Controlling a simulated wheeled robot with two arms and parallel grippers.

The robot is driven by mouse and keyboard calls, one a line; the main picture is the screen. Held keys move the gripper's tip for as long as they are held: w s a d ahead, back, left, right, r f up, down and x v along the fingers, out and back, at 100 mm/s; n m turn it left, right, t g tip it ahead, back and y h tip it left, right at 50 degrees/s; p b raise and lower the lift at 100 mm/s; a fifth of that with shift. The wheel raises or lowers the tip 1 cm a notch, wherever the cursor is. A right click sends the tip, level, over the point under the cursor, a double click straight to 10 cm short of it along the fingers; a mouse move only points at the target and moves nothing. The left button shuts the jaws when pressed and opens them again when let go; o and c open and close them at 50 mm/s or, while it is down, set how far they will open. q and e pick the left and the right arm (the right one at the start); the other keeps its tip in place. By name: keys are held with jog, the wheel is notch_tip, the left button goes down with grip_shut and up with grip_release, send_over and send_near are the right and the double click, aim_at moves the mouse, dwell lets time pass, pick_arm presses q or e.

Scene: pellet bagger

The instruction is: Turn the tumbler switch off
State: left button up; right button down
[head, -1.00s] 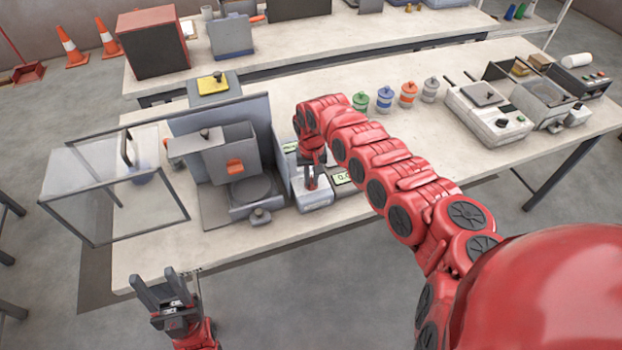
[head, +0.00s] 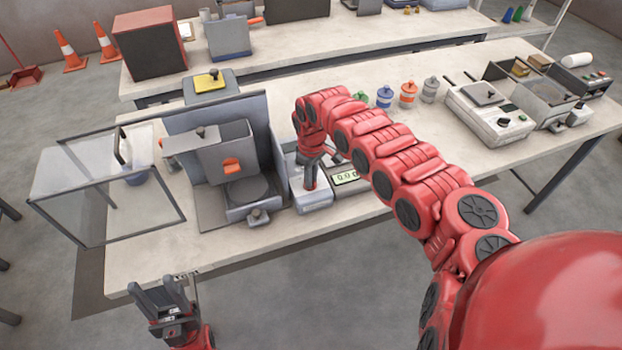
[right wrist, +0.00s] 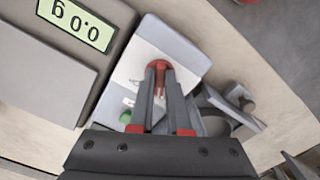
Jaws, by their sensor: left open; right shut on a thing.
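The tumbler switch is on a light grey box (head: 312,203) near the front edge of the table, right of the bagging machine. In the right wrist view the box's pale top (right wrist: 178,45) shows a red switch tip (right wrist: 157,65) and a green spot near the fingers. My right gripper (head: 310,187) points down at the box. In the right wrist view its fingers (right wrist: 159,74) close together on the red tip, which they partly hide. I cannot tell which way the lever leans. My left gripper (head: 159,294) is open and empty, in front of the table's front edge.
A scale display (head: 345,178) stands just right of the switch box. The grey bagging machine (head: 225,155) and a clear-walled guard (head: 105,200) stand to the left. Small coloured canisters (head: 408,94) and a bench device (head: 488,112) stand farther right.

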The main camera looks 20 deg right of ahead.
dwell(0.3)
jog(key=c, duration=0.9)
grip_release()
jog(key=shift+r, duration=0.1)
jog(key=shift+w+d+r, duration=0.1)
jog(key=shift+r, duration=0.25)
jog(key=shift+r+b, duration=2.6)
jog(key=shift+r, duration=5.65)
